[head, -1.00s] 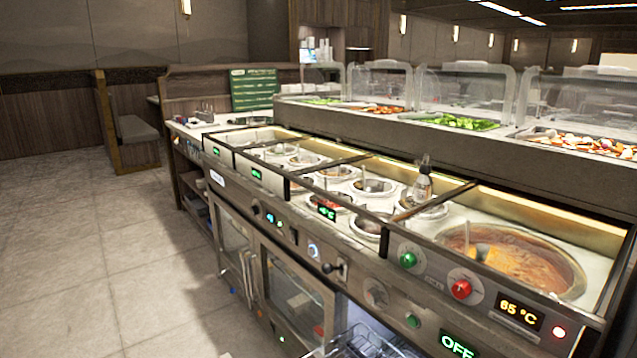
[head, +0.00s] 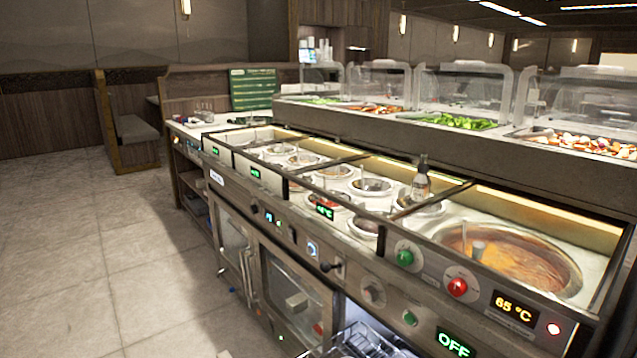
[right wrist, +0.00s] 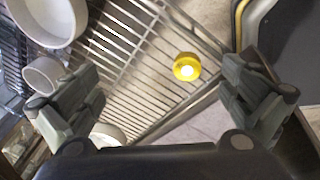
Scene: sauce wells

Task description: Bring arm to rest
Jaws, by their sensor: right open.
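My right gripper (right wrist: 165,100) shows in the right wrist view with its two fingers spread wide and nothing between them. It hangs over a wire rack (right wrist: 125,55). A small round yellow thing (right wrist: 187,67) shows beyond the fingers, near the rack's edge. Neither gripper shows in the head view, and my left gripper is in no frame.
The counter holds sauce wells (head: 372,187), a bottle (head: 421,182) and a large pot of orange-red sauce (head: 510,258). A wire basket (head: 365,340) sticks out at the bottom. White bowls (right wrist: 48,18) lie on the rack. The tiled floor (head: 60,250) at left is clear.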

